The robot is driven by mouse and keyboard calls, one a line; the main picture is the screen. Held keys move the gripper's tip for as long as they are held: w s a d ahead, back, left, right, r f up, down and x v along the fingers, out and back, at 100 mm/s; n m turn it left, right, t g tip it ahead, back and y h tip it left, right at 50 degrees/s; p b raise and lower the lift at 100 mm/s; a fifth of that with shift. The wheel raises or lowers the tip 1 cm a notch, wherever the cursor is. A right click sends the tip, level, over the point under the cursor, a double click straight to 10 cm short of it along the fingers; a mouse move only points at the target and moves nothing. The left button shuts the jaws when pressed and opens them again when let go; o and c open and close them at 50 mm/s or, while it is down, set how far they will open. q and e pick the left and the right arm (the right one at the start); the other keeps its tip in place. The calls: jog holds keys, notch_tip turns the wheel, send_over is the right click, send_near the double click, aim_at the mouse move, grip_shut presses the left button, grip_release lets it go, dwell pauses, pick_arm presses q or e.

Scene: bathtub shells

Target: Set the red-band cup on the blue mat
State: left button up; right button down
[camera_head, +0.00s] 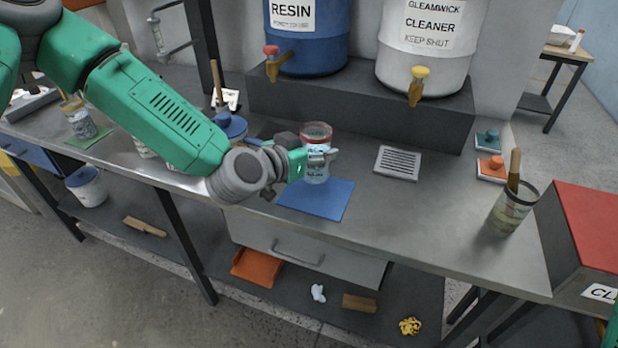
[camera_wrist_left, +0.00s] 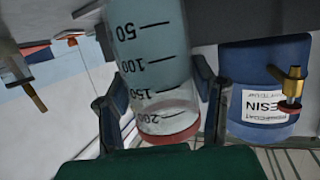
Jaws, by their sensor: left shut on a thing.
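The red-band cup (camera_head: 317,170) is a clear cup with a red rim band, upright at the back edge of the blue mat (camera_head: 315,200). Its base overlaps the mat's back part in the picture; I cannot tell whether it touches. My left gripper (camera_head: 318,157) is shut on the cup's side, coming from the left. In the left wrist view the cup (camera_wrist_left: 160,75) stands between the two fingers (camera_wrist_left: 162,105), with dark scale marks and the red band low in the picture. My right gripper is out of view.
A resin drum (camera_head: 308,45) and a cleaner drum (camera_head: 425,45) with taps stand on a dark ledge behind. A drain grille (camera_head: 397,162) lies right of the mat. A pot with a brush (camera_head: 512,208) stands farther right. Another cup (camera_head: 78,120) stands on a green mat (camera_head: 88,138) at left.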

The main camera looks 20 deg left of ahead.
aim_at(317, 169)
pick_arm(q)
jog(key=shift+f, duration=0.5)
jog(key=f, duration=0.3)
jog(key=shift+s+d+f, duration=0.1)
jog(key=shift+s+d, duration=0.05)
jog(key=shift+d, duration=0.2)
jog(key=shift+f, duration=0.45)
jog(key=shift+a, duration=0.1)
jog(key=o, duration=1.3)
jog(key=shift+f, duration=0.1)
